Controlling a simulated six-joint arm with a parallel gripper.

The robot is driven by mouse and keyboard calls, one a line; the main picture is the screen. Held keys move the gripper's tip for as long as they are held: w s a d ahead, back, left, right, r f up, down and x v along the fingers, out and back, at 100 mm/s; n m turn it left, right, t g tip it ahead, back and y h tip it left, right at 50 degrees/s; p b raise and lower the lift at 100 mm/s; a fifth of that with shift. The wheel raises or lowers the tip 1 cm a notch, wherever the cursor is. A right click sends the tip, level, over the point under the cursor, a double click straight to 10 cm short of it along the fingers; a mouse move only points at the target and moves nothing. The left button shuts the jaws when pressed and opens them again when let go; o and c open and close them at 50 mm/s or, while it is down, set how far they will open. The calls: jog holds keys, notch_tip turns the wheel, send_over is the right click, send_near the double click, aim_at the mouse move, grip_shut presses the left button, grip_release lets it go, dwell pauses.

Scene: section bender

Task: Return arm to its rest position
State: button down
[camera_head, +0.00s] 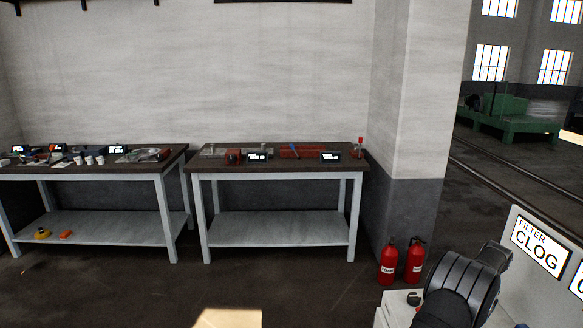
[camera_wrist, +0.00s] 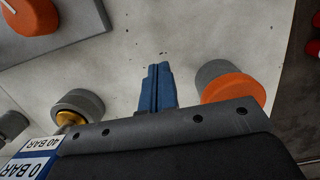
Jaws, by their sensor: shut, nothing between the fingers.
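My gripper (camera_wrist: 157,70) shows in the wrist view as two blue fingers pressed together, with nothing between them. It points over a pale, speckled panel surface (camera_wrist: 125,45). An orange-topped knob (camera_wrist: 235,88) with a grey base is just right of the fingers. A grey knob with a brass part (camera_wrist: 78,106) is to their left. In the head view, part of my dark arm (camera_head: 462,290) shows at the lower right beside a light cabinet. The gripper itself cannot be made out there.
A "FILTER CLOG" sign (camera_head: 538,247) stands close right of the arm. Two red fire extinguishers (camera_head: 388,262) stand by the pillar. Two workbenches (camera_head: 279,226) with tools line the wall. Another orange knob (camera_wrist: 32,15) sits upper left in the wrist view. Open floor lies before the benches.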

jog(key=shift+d+r, duration=0.25)
jog(key=shift+r, duration=0.8)
jog(key=shift+d+r, duration=0.25)
jog(key=shift+r, duration=0.8)
dwell(0.8)
